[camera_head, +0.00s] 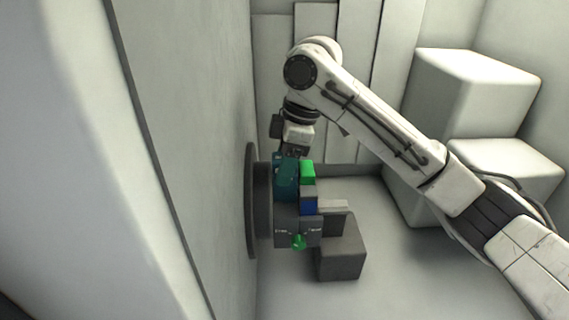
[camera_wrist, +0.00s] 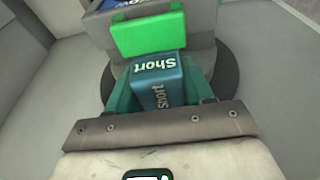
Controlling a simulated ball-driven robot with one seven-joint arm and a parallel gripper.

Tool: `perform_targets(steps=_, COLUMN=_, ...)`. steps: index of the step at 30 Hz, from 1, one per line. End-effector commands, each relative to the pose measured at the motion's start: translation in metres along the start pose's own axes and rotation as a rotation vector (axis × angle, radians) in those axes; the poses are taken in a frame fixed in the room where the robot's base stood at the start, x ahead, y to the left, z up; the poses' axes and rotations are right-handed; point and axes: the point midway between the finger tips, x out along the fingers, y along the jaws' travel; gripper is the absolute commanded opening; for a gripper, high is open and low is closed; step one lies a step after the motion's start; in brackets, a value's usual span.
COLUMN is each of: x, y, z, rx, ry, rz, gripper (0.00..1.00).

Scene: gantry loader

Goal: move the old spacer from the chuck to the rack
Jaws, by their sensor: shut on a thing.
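The spacer, a blue-teal block marked "Short" (camera_wrist: 158,72), sits between the teal fingers of my gripper (camera_wrist: 160,88), which is shut on it. In the head view my gripper (camera_head: 287,180) points down beside the chuck, a dark disc (camera_head: 251,205) on the left wall with a grey body (camera_head: 285,228). A bright green jaw piece (camera_wrist: 157,34) is just beyond the spacer; it also shows in the head view (camera_head: 307,169). Whether the spacer still touches the chuck I cannot tell. I cannot make out a rack for certain.
A blue panel (camera_head: 308,205) lies below the green piece, and a green knob (camera_head: 299,242) is on the grey body. A dark grey block (camera_head: 341,249) stands to the right. Large pale boxes (camera_head: 470,90) fill the back right. Floor in front is clear.

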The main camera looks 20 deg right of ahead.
Motion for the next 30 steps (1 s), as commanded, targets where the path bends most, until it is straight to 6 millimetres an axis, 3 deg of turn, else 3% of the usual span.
perform_targets(steps=21, x=-0.034, y=0.000, z=-0.009, rx=-0.001, ry=0.001, rz=0.000, gripper=0.21)
perform_targets(steps=30, x=-0.035, y=0.000, z=-0.009, rx=0.000, ry=0.001, rz=0.001, gripper=0.21)
